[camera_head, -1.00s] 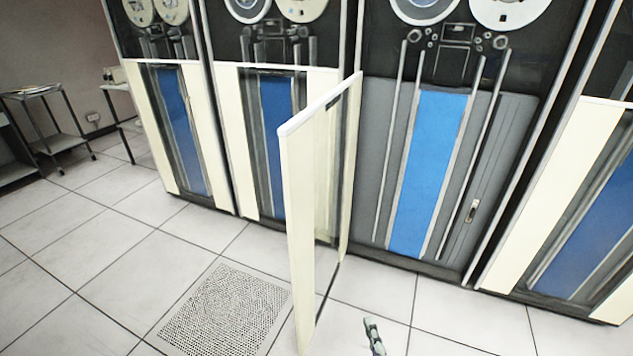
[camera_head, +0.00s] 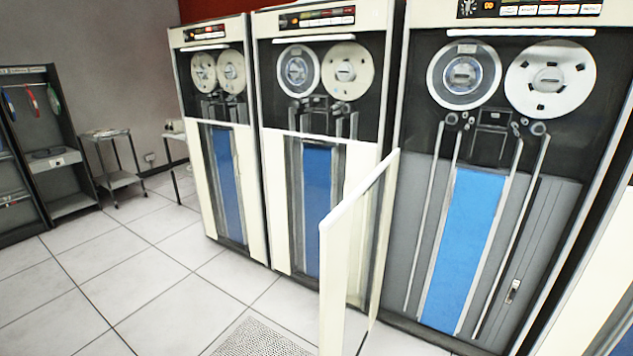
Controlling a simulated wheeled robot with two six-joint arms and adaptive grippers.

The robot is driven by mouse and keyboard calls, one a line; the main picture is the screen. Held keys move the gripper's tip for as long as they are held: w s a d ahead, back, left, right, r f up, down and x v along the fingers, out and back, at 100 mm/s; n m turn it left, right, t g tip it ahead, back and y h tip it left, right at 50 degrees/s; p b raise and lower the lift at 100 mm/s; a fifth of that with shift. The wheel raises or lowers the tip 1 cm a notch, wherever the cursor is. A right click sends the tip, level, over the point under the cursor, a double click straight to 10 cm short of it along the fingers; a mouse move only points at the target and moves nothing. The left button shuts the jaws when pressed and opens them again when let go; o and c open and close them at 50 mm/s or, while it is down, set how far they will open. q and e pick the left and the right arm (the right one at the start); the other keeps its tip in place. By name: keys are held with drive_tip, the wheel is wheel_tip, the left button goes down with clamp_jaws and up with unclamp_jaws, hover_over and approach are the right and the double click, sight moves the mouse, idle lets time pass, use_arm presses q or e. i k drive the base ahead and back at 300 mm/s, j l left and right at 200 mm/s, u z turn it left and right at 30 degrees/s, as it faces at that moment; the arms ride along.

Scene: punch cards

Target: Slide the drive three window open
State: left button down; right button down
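A tall tape drive (camera_head: 437,125) on the right, third in the row from the left, has a grey upper reel (camera_head: 464,74) and a white reel (camera_head: 550,80) behind its upper window area. A long white bar (camera_head: 520,32) runs across the top of that area, under the button panel (camera_head: 530,9). I cannot tell how far its window is open. Its cream-edged lower door (camera_head: 345,262) is swung outward, baring a blue strip (camera_head: 465,240) and a grey panel with a small latch (camera_head: 513,291). Neither gripper is in view.
Two more drives stand left, a near one (camera_head: 275,190) and a far one (camera_head: 212,200), their lower fronts shut. The swung door juts over the tiled floor. A perforated tile (camera_head: 262,340) lies at the bottom. A small table (camera_head: 121,178) and shelf rack (camera_head: 70,204) stand far left.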

sight(583, 32)
drive_tip(key=i+u, duration=0.2)
drive_tip(key=u, duration=0.25)
drive_tip(key=i+u, duration=0.15)
drive_tip(key=u, duration=0.3)
drive_tip(key=i+j+u, duration=0.25)
drive_tip(key=i+u, duration=0.2)
drive_tip(key=i+j+u, duration=0.1)
drive_tip(key=i+u, duration=0.35)
drive_tip(key=i+z, duration=0.1)
drive_tip(key=z, duration=0.3)
drive_tip(key=i+z, duration=0.1)
drive_tip(key=z, duration=0.25)
drive_tip(key=j+z, duration=0.1)
drive_tip(key=z, duration=0.3)
drive_tip(key=i+j+z, duration=0.1)
drive_tip(key=z, duration=0.75)
drive_tip(key=i+j+z, duration=0.1)
drive_tip(key=z, duration=0.35)
drive_tip(key=j+z, duration=0.15)
drive_tip(key=z, duration=0.3)
drive_tip(key=j+z, duration=0.15)
drive_tip(key=z, duration=0.3)
